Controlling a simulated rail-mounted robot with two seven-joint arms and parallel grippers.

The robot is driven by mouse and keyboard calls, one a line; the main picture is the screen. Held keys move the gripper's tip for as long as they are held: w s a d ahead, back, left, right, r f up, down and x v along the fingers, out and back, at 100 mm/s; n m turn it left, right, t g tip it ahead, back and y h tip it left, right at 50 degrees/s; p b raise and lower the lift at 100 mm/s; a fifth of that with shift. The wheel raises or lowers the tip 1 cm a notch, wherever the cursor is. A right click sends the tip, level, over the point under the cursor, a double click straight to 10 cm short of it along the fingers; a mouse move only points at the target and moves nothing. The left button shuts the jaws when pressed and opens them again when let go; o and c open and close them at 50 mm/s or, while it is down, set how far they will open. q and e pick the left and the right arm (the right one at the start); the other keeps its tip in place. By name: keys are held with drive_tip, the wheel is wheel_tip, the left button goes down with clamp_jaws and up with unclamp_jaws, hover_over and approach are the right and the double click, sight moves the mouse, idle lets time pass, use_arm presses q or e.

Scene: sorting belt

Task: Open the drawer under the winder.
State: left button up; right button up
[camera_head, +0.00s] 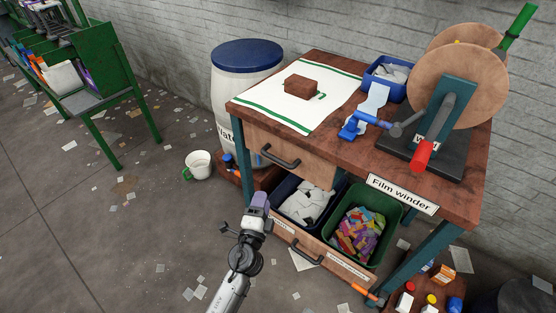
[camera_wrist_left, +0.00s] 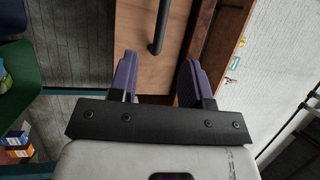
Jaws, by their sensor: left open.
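The film winder (camera_head: 455,85), with its large tan discs and red-handled crank, stands on the right of a wooden table. Under the tabletop is a wooden drawer (camera_head: 315,170) with a dark bar handle (camera_head: 280,157); its front looks flush with the table, so it appears shut. My left gripper (camera_head: 259,200) is in front of and below this drawer, apart from the handle. In the left wrist view its purple fingers (camera_wrist_left: 158,72) are spread and empty. A dark bar handle (camera_wrist_left: 160,30) on a wooden front lies ahead, in line with the gap. My right gripper is out of view.
A lower wooden panel with its own handle (camera_head: 305,255) fronts a blue bin (camera_head: 284,215) and a green bin (camera_head: 372,190) of colored scraps. A white barrel (camera_head: 232,95) and a mug (camera_head: 198,165) stand left. The floor to the left is mostly open, with scattered paper.

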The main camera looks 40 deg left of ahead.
use_arm(q)
approach(277, 158)
drive_tip(key=x, duration=0.6)
drive_tip(key=f+x, duration=0.1)
drive_tip(key=x, duration=0.3)
drive_tip(key=shift+a, duration=0.1)
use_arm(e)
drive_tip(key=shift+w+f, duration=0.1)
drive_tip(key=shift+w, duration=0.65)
use_arm(q)
drive_tip(key=shift+w, duration=0.1)
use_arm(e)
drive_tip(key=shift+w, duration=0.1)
use_arm(q)
drive_tip(key=shift+c, duration=0.3)
clamp_jaws()
